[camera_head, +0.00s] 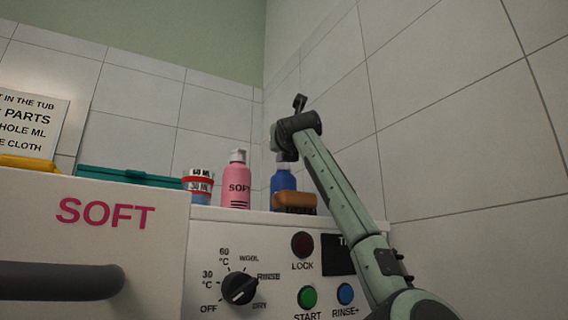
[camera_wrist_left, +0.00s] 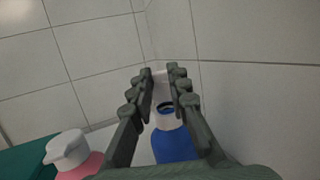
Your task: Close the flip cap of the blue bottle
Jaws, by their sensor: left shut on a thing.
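In the left wrist view the blue bottle (camera_wrist_left: 173,147) has a white collar with a dark opening. Its white flip cap (camera_wrist_left: 160,77) stands raised behind the opening, between my fingertips. My left gripper (camera_wrist_left: 160,71) has one finger on each side of the cap and is shut on it. In the head view my left gripper is at the bottle's top, largely hidden by its wrist. My right gripper is not in view.
A pink bottle (camera_head: 236,184) stands just left of the blue one, with a measuring cup (camera_head: 198,186) beyond it. Tiled walls close in behind and right. The machine's control panel (camera_head: 262,252) is below.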

